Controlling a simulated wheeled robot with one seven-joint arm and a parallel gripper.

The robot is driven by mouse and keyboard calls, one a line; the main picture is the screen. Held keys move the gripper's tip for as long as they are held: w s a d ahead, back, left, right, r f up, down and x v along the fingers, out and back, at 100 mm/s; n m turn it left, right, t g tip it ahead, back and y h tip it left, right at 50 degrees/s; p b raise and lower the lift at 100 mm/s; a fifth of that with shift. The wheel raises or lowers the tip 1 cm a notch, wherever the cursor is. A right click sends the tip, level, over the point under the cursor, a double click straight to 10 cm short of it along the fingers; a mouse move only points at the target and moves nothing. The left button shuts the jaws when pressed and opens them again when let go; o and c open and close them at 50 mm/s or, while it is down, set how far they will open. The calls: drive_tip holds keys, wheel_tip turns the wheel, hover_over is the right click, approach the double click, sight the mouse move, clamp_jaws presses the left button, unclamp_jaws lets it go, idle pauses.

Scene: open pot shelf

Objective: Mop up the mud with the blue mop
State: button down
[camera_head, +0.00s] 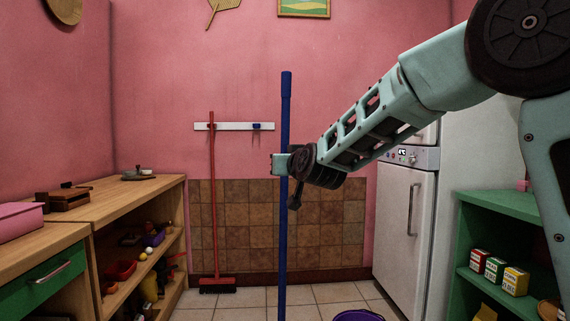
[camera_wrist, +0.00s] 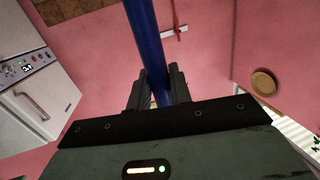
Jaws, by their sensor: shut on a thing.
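The blue mop handle (camera_head: 285,225) stands upright in the middle of the head view. Its lower end runs out of the bottom of the picture, so the mop head is hidden. My gripper (camera_head: 279,163) is shut on the handle in its upper half. In the wrist view the blue handle (camera_wrist: 147,45) passes between the two dark fingers of my gripper (camera_wrist: 158,85). No mud shows in either view.
A red broom (camera_head: 212,210) hangs from a white wall rack (camera_head: 235,126). A purple bucket (camera_head: 358,315) stands at the bottom edge. Wooden shelves (camera_head: 135,190) are left; a white fridge (camera_head: 405,215) and green shelf (camera_head: 500,240) are right. Tiled floor (camera_head: 320,294) between is clear.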

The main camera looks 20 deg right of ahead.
drive_tip(key=s+a+p, duration=0.2)
drive_tip(key=s+a, duration=0.1)
drive_tip(key=s, duration=0.5)
drive_tip(key=s+a+p, duration=0.3)
drive_tip(key=s+a, duration=0.1)
drive_tip(key=s, duration=0.5)
idle(0.7)
drive_tip(key=shift+r, duration=0.1)
